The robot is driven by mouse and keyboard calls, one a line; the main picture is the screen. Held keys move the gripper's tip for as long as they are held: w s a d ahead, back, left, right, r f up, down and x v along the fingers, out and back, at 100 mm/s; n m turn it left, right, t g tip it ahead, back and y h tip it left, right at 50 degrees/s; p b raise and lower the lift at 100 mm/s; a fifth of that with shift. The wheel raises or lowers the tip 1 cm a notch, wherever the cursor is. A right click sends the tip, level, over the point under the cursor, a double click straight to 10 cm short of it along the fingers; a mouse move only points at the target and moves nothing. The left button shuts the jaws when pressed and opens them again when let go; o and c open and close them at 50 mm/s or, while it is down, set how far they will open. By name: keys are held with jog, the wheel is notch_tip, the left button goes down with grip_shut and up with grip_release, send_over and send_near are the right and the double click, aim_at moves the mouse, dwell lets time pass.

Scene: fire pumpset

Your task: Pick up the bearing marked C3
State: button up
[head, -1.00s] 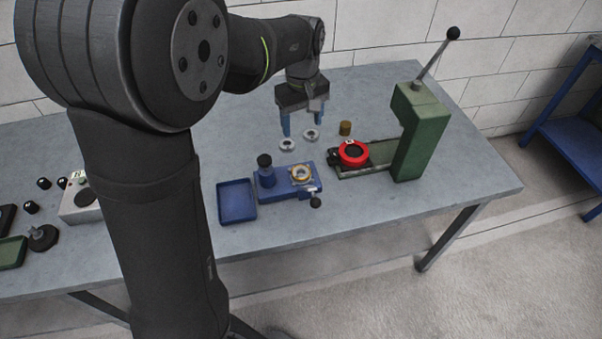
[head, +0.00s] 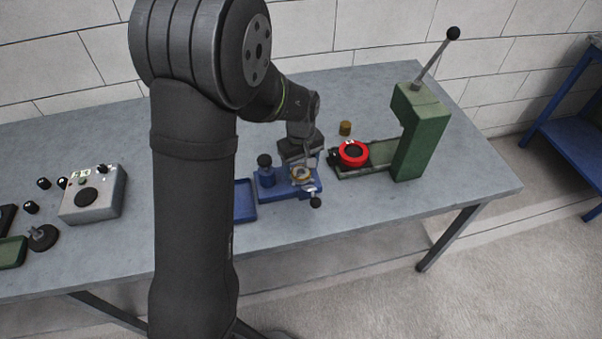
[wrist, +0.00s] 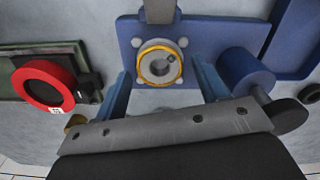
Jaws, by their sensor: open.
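A silver bearing (wrist: 147,68) sits in a brass-coloured ring (wrist: 158,44) on the blue fixture (wrist: 128,32) in the wrist view. A small dark mark shows on its face, too small to read as C3. My gripper (wrist: 160,72) is open and empty, its two blue fingers on either side of the ring's near part, apart from it. In the head view my gripper is low over the fixture (head: 267,195), partly covering the ring (head: 301,174). The two loose silver rings seen earlier on the table are hidden behind my arm.
The blue fixture carries a knobbed post (head: 265,168) on its left. A red ring (head: 342,160) sits on the green press (head: 408,145) to the right. A brass cylinder (head: 345,128) stands behind it. A blue tray (head: 245,212) and grey control box (head: 108,205) are left.

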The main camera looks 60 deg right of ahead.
jog(key=shift+f, duration=0.75)
jog(key=shift+d, duration=0.1)
jog(key=c, duration=1.2)
jog(key=shift+r, duration=0.1)
